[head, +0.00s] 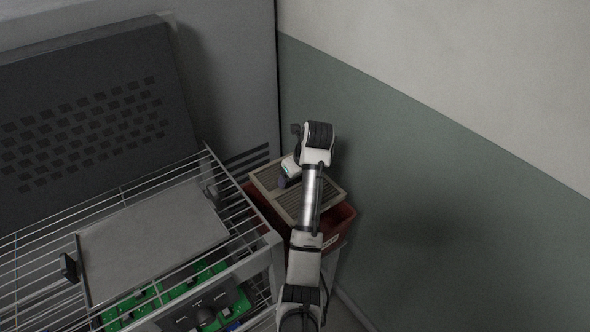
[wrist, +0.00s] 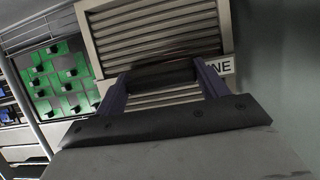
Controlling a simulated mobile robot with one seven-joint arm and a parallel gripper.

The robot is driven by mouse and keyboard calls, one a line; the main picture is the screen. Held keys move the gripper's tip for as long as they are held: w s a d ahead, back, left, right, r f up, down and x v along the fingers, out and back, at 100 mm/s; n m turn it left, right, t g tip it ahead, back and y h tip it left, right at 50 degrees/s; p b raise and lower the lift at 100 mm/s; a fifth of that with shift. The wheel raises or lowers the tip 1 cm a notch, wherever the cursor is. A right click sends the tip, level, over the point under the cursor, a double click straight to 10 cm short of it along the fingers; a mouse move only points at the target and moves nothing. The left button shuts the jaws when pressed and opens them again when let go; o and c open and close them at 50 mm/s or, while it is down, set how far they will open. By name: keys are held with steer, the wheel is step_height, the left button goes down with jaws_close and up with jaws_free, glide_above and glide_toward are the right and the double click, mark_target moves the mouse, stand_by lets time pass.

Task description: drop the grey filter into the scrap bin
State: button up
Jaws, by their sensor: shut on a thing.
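The grey filter (head: 285,198) is a flat, framed panel with slats. In the head view it lies over the mouth of the red scrap bin (head: 345,220), covering most of its opening. My gripper (head: 286,180) is shut on the filter, reaching it from above. In the wrist view the slatted filter (wrist: 155,30) fills the top middle, beyond my gripper (wrist: 162,76) with its purple fingers. I cannot tell whether the filter touches the bin's rim. The inside of the bin is hidden by the filter and my arm.
A wire rack (head: 120,192) stands left of the bin, holding a flat grey panel (head: 150,240) and green circuit boards (head: 125,310). A dark perforated panel (head: 90,110) leans behind it. The green and white wall (head: 430,190) is close on the right.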

step_height(320, 180, down, 15)
steer(key=b, duration=0.3)
stand_by(0.7)
steer(key=shift+r, duration=0.1)
steer(key=o, duration=1.1)
steer(key=v, duration=1.2)
steer(key=shift+r, duration=0.35)
steer(key=shift+s+d+r+p, duration=0.15)
steer(key=shift+s+r+p, duration=0.05)
steer(key=shift+r+p, duration=0.4)
steer(key=shift+f, duration=0.15)
